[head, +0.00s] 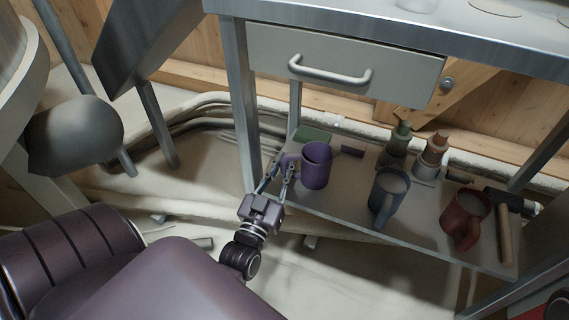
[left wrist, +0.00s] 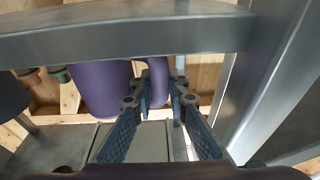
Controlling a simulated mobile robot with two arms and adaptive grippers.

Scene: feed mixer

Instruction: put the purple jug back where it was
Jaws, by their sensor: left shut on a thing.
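The purple jug (head: 317,167) is upright at the left end of the lower shelf (head: 345,217) of the metal table. Its handle points left toward my left gripper (head: 281,172). That gripper reaches in from the left at the shelf's edge and is shut on the handle. In the left wrist view, the purple jug (left wrist: 102,92) is partly hidden behind a grey metal bar, and its handle (left wrist: 159,82) shows between the fingers of my left gripper (left wrist: 160,98). I cannot tell whether the jug's base touches the shelf. My right gripper is not in view.
A blue jug (head: 386,197) and a red-brown jug (head: 465,217) stand to the right. A green bottle (head: 397,146), a brown bottle (head: 432,158) and a hammer (head: 504,225) share the shelf. A table leg (head: 241,110) rises close to my gripper; a drawer (head: 345,65) hangs above.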

